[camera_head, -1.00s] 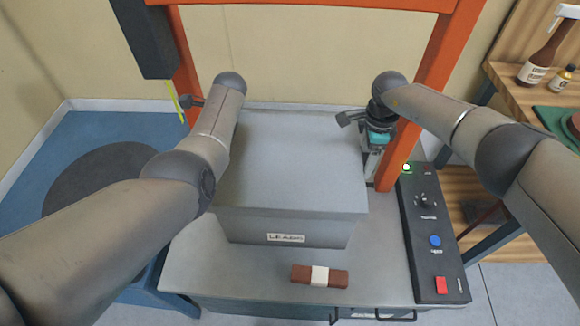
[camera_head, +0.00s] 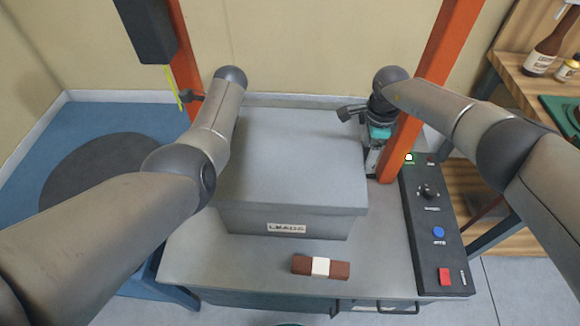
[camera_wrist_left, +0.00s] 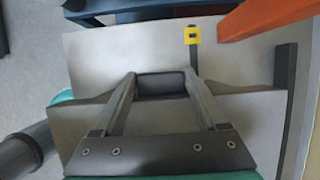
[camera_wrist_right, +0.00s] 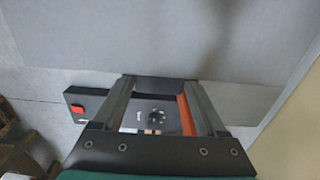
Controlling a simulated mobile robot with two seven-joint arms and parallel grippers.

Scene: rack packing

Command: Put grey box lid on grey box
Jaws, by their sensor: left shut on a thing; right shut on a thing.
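The flat grey box lid (camera_head: 290,160) lies level over the grey box (camera_head: 252,222), covering its top. The front wall with a white label shows below the lid's rim. I cannot tell if the lid is fully seated. My left gripper is hidden behind my arm in the head view. In the left wrist view its fingers (camera_wrist_left: 161,84) are shut at the lid's opposite edge.
A brown bar with a white band (camera_head: 320,267) lies on the grey table (camera_head: 220,262) in front of the box. A black control panel (camera_head: 438,225) stands to the right. A shelf with bottles (camera_head: 545,60) is at far right.

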